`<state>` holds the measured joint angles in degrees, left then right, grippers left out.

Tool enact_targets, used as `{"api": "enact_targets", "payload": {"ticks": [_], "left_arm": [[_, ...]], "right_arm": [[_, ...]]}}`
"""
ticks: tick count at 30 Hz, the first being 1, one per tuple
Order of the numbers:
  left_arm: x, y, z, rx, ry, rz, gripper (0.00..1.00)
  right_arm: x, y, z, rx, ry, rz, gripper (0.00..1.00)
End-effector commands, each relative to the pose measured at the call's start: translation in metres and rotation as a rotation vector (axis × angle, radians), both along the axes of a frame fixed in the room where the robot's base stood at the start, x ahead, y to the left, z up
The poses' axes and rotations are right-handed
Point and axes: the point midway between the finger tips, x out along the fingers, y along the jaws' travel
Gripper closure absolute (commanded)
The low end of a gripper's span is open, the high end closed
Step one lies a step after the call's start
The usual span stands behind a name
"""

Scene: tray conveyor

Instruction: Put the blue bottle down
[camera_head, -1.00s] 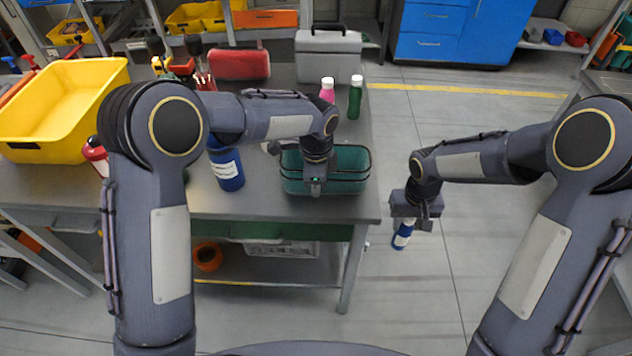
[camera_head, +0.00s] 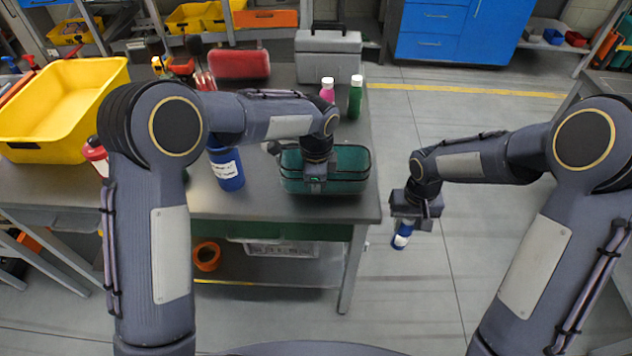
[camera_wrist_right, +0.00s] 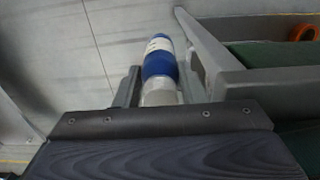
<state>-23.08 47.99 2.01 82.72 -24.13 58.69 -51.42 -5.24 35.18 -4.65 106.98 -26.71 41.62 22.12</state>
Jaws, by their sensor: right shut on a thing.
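My right gripper (camera_head: 408,222) is shut on a blue bottle (camera_head: 400,240) with a white band, held beyond the right edge of the table, above the floor. In the right wrist view the same bottle (camera_wrist_right: 158,62) shows between the two fingers (camera_wrist_right: 160,92), beside a grey table edge and leg. My left gripper (camera_head: 317,180) is at the green tray (camera_head: 345,182) on the table; its fingertips are too small and hidden to read. A second blue bottle (camera_head: 228,172) with a white label stands on the table left of the tray, partly hidden by my left arm.
The grey table (camera_head: 262,204) has clear room left of the tray. Pink (camera_head: 327,92) and green (camera_head: 355,98) bottles stand behind the tray, with a grey toolbox (camera_head: 328,58) further back. A yellow bin (camera_head: 60,105) is at the left. The floor at the right is open.

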Motion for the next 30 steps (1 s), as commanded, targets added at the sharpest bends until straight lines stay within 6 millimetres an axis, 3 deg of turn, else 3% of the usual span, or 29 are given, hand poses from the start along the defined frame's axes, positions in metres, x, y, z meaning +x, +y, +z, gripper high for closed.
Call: {"api": "enact_targets", "payload": {"ticks": [5, 10, 15, 19, 24, 30], "left_arm": [[0.000, 0.000, 0.000, 0.000, 0.000, 0.000, 1.00], [0.000, 0.000, 0.000, 0.000, 0.000, 0.000, 1.00], [0.000, 0.000, 0.000, 0.000, 0.000, 0.000, 1.00], [0.000, 0.000, 0.000, 0.000, 0.000, 0.000, 1.00], [0.000, 0.000, 0.000, 0.000, 0.000, 0.000, 1.00], [0.000, 0.000, 0.000, 0.000, 0.000, 0.000, 1.00]], "right_arm": [[0.004, 0.000, 0.003, 0.000, -0.002, 0.011, 1.00], [0.039, 0.004, 0.028, 0.000, -0.009, 0.122, 1.00], [0.094, 0.012, 0.086, 0.000, -0.012, 0.355, 1.00], [0.127, 0.019, 0.134, -0.001, -0.010, 0.542, 1.00], [0.149, 0.027, 0.182, 0.000, -0.007, 0.734, 1.00], [0.160, 0.042, 0.223, 0.000, -0.006, 0.965, 1.00]]}}
